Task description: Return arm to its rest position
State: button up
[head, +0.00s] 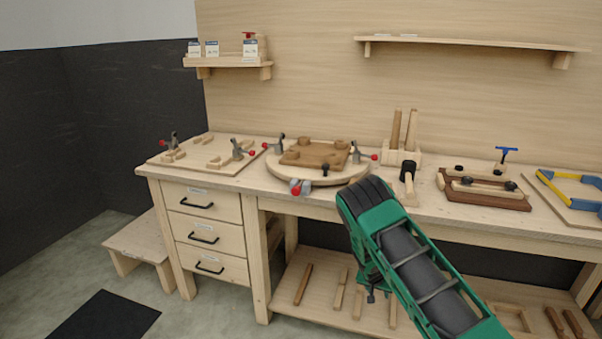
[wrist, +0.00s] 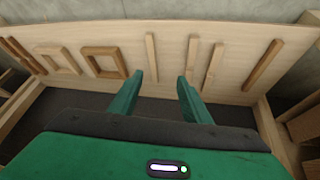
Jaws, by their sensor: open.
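My green and black arm (head: 405,245) reaches up from the lower right of the head view, in front of the workbench. My gripper (wrist: 158,88) shows in the wrist view with its two green fingers apart and nothing between them. It points at the lower shelf (wrist: 225,62), where wooden strips lie. The fingertips appear over the shelf's edge; I cannot tell how far above it they are. In the head view the gripper is mostly hidden by my own arm.
The workbench (head: 235,180) holds a round clamping fixture (head: 350,172), a left fixture board (head: 205,152), a mallet (head: 408,175) and a clamped frame (head: 485,190). The lower shelf (head: 290,275) carries wooden strips. A low step (head: 140,240) stands left.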

jog(key=s+d+r+m+g, duration=0.1)
jog(key=s+d+r, duration=0.25)
jog(key=r, duration=0.55)
jog(key=s+d+r+g, duration=0.15)
jog(key=d+r, duration=0.25)
jog(key=r, duration=0.4)
jog(key=s+d+r+m+y, duration=0.1)
jog(key=s+d+r, duration=0.2)
jog(key=s+r, duration=0.45)
jog(key=s+d+r, duration=0.3)
jog(key=s+r, duration=0.3)
jog(key=r, duration=0.3)
jog(key=s+a+r+y, duration=0.1)
jog(key=s+r, duration=0.3)
jog(key=s, duration=0.7)
jog(key=s+a+r+g+y, duration=0.1)
jog(key=s+r, duration=0.3)
jog(key=s, duration=0.8)
jog(key=s+r+n+g, duration=0.1)
jog(key=s+r, duration=0.3)
jog(key=s, duration=0.7)
jog(key=shift+s+a+r+y, duration=0.2)
jog(key=shift+s+a+y, duration=0.05)
jog(key=shift+a+y, duration=0.15)
